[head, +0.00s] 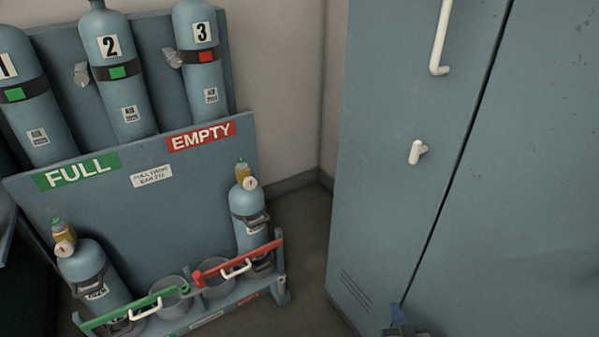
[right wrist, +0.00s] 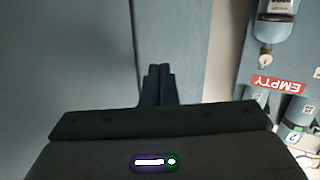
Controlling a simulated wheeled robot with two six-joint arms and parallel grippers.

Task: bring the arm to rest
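My right gripper (head: 399,318) shows only in part at the bottom edge of the head view, in front of the blue-grey locker (head: 400,210). In the right wrist view its fingers (right wrist: 157,76) are together, with nothing seen between them. The locker fills the left and middle of that view behind the fingers; the gap between gripper and locker is hard to judge. My left gripper is in neither view.
A blue-grey cylinder rack (head: 150,215) stands at the left with FULL and EMPTY labels. Small cylinders stand behind a green bar (head: 130,310) and a red bar (head: 238,258). Numbered large cylinders (head: 118,75) stand behind. White handles (head: 440,40) stick out from the locker.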

